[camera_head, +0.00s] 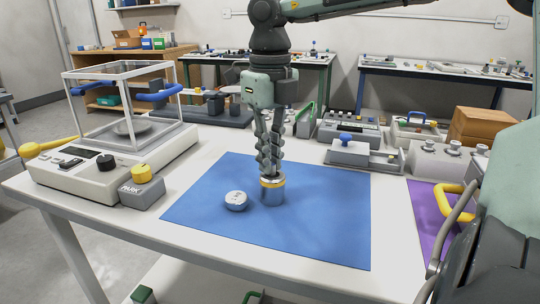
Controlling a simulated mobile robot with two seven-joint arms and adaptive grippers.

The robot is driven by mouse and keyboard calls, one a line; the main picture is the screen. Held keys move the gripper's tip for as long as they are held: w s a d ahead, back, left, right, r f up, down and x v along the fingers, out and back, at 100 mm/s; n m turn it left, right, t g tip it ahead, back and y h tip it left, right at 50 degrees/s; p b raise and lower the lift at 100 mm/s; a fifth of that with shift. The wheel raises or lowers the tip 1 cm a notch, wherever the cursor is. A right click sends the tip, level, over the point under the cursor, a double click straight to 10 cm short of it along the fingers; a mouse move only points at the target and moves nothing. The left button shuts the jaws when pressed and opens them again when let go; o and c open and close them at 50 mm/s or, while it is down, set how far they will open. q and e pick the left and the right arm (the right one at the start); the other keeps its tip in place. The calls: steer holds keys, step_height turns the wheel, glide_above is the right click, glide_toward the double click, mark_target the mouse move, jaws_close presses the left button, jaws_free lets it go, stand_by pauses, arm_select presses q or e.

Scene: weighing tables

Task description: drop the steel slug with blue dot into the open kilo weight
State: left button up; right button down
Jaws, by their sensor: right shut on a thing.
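The open kilo weight (272,196) is a steel cylinder with a brass-yellow rim, standing upright on the blue mat (330,225). My right gripper (270,177) points straight down from above, with its fingertips at the mouth of the weight. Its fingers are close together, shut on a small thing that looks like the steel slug. The slug is mostly hidden by the fingertips and the rim, and its blue dot cannot be made out. A low round steel piece (236,201), perhaps the weight's lid, lies on the mat just left of the weight. My left gripper is not in view.
A balance (100,160) with a clear draft shield stands at the left, with a grey block (142,190) beside it. Instruments (348,130) and a wooden box (485,127) line the back. A purple mat (425,215) lies at the right. The blue mat's front is clear.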

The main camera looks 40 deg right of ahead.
steer(key=shift+f, duration=0.25)
stand_by(0.5)
steer(key=c, duration=1.5)
jaws_free()
steer(key=shift+c, duration=0.2)
